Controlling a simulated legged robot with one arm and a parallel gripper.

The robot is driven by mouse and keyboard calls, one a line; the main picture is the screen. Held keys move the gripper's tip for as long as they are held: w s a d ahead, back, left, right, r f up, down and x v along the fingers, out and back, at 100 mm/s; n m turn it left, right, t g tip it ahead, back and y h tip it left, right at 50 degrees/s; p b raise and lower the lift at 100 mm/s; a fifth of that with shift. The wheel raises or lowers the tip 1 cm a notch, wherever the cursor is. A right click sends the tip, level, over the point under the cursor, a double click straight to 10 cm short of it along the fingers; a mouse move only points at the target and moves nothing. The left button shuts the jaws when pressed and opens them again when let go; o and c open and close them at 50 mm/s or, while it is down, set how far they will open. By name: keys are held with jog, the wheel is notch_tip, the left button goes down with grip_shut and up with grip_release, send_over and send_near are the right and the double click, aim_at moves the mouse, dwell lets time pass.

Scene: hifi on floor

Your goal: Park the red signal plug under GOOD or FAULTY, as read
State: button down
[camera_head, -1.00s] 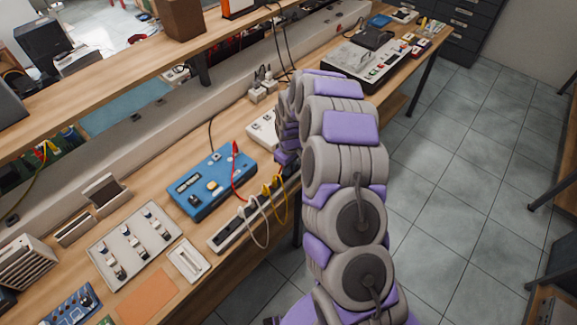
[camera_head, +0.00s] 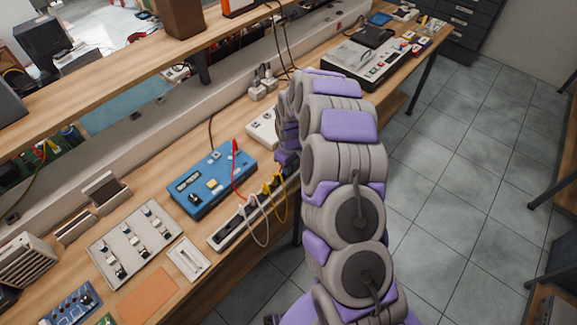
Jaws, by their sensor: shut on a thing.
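A red plug (camera_head: 234,147) stands upright at the back right corner of the blue instrument (camera_head: 187,205), with a red lead running down toward the bench. The instrument has a small dark display whose reading is too small to make out. A pale strip (camera_head: 222,239) lies in front of it, with white and yellow leads at its right part. I cannot read any GOOD or FAULTY label. My arm reaches over the bench's right edge and bends down beyond the instrument. My gripper is hidden behind my arm, so its fingers and anything in them do not show.
A white box (camera_head: 262,128) stands behind my arm's end. A shelf (camera_head: 100,85) overhangs the bench's back.

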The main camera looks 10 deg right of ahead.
jog(key=c, duration=1)
grip_release()
jog(key=shift+s+d+r+p, duration=0.15)
jog(key=shift+r+p, duration=0.9)
jog(key=shift+r, duration=4.55)
jog(key=shift+s+r+p, duration=0.1)
jog(key=shift+r+p, duration=0.95)
jog(key=shift+r, duration=4.5)
